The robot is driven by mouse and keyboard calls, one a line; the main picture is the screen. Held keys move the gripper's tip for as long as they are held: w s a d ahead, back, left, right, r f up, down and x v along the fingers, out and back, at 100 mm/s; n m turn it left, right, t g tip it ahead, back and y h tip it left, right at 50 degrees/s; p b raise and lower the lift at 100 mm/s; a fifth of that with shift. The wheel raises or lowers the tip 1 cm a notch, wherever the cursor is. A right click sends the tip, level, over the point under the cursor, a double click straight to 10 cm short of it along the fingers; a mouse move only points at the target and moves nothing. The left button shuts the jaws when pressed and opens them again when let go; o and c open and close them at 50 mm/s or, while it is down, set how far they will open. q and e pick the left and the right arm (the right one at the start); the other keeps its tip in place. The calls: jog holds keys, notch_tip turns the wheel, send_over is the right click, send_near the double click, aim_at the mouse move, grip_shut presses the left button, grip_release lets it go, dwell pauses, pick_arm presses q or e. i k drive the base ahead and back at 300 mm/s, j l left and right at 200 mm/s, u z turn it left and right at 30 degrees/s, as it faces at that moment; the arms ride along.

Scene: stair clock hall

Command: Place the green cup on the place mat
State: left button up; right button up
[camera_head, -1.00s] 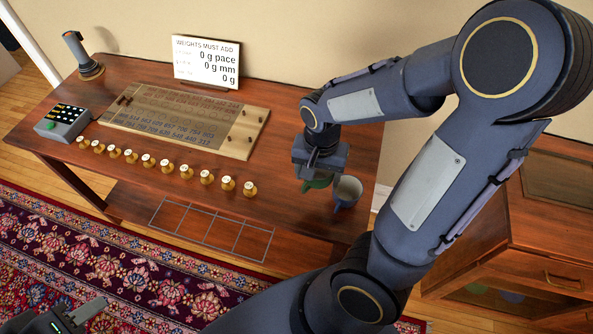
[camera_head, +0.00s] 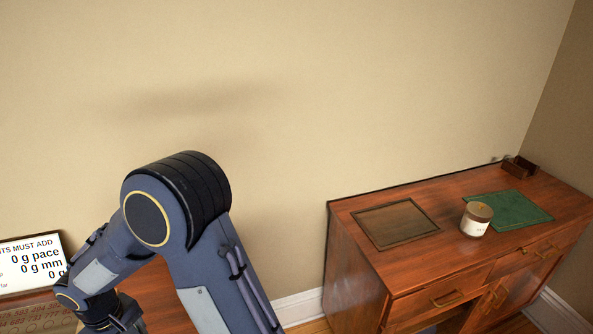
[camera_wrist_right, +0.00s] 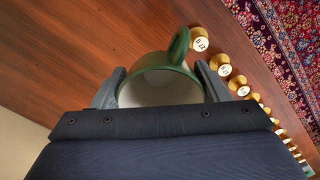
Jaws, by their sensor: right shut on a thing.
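My right gripper (camera_wrist_right: 161,70) is shut on the green cup (camera_wrist_right: 152,60), one finger at each side of it. The cup's pale inside and green handle show in the right wrist view, with the wooden table beyond; its height above the table is unclear. In the head view the right hand (camera_head: 118,318) is at the bottom left edge and the cup is hidden or out of frame. A flat green mat (camera_head: 520,212) lies on the cabinet at the right, far from this gripper. My left gripper is not in view.
On the cabinet (camera_head: 345,207), a labelled jar (camera_head: 476,219) stands by the green mat's left edge. A brown framed square (camera_head: 395,222) lies left of it and a small dark box (camera_head: 519,167) stands behind. Several brass weights (camera_wrist_right: 222,64) sit on the table (camera_wrist_right: 80,50).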

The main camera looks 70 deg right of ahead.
aim_at(506, 209)
jog(key=l+z, duration=0.15)
jog(key=z, duration=1.65)
jog(key=l+z, duration=0.3)
jog(key=z, duration=0.15)
jog(key=i+l+z, duration=0.15)
jog(key=z, duration=0.3)
jog(key=i+l+z, duration=0.15)
jog(key=l+z, duration=0.15)
jog(key=z, duration=0.15)
jog(key=i+l+z, duration=0.2)
jog(key=z, duration=0.25)
jog(key=i+l+z, duration=0.25)
jog(key=i+z, duration=0.25)
jog(key=i, duration=0.15)
jog(key=i+u, duration=0.2)
jog(key=u, duration=0.2)
jog(key=i+l+u, duration=0.15)
jog(key=u, duration=0.25)
jog(key=i+l+u, duration=0.2)
jog(key=u, duration=0.2)
jog(key=i+l+u, duration=0.15)
jog(key=u, duration=0.35)
jog(key=i+l+u, duration=0.1)
jog(key=l+u, duration=0.2)
jog(key=u, duration=0.2)
jog(key=l+u, duration=0.3)
jog(key=u, duration=0.2)
jog(key=i, duration=0.05)
